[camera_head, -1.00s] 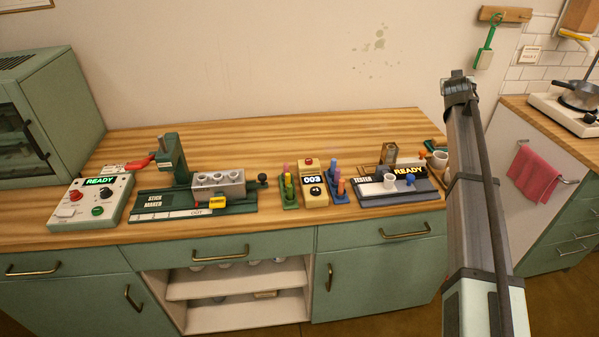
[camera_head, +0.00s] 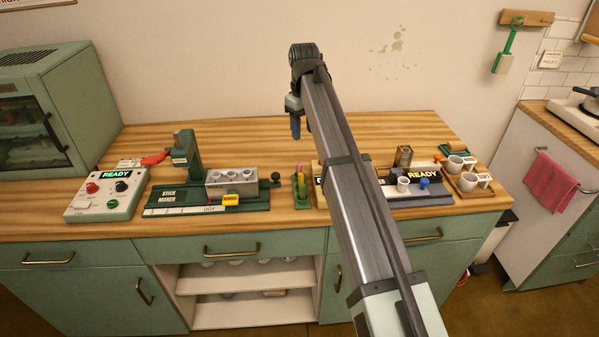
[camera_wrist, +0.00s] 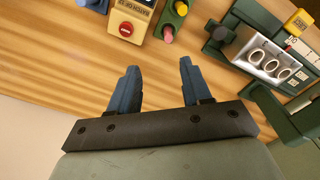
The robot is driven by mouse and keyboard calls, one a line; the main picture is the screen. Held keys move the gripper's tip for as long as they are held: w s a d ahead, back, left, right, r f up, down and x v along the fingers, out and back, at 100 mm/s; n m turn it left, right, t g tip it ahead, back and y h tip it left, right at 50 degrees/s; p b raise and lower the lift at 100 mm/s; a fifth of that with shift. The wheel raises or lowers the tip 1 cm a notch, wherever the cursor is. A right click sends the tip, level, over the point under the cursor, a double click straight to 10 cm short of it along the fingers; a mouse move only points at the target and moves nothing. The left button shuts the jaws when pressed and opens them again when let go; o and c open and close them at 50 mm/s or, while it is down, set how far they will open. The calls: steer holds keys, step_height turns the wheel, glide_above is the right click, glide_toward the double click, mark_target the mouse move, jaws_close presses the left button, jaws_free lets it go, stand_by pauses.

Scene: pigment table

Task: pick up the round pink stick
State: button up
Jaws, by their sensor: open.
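A round-ended pink stick (camera_wrist: 168,34) stands in the green stick holder (camera_wrist: 164,20) at the top of the wrist view. In the head view the green holder (camera_head: 302,203) is at the table's middle, with the pink stick (camera_head: 300,171) behind a yellow and a green one. My gripper (camera_wrist: 160,70) is open and empty. Its two blue fingers point toward the holder and are apart from it. In the head view my gripper (camera_head: 296,130) is above the back of the table, behind the holder.
The stick maker (camera_head: 165,198) with its grey mould block (camera_head: 232,182) stands left of the holder. A yellow counter box (camera_wrist: 128,26) stands beside the holder. My arm hides most of it and the blue holder in the head view. The back of the table is clear.

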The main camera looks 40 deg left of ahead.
mark_target(299, 164)
steer(key=f, duration=0.9)
steer(key=s+f, duration=0.1)
steer(key=f, duration=0.3)
steer(key=shift+s+a+f, duration=0.1)
steer(key=shift+a+f, duration=0.15)
steer(key=shift+f, duration=0.1)
jaws_close()
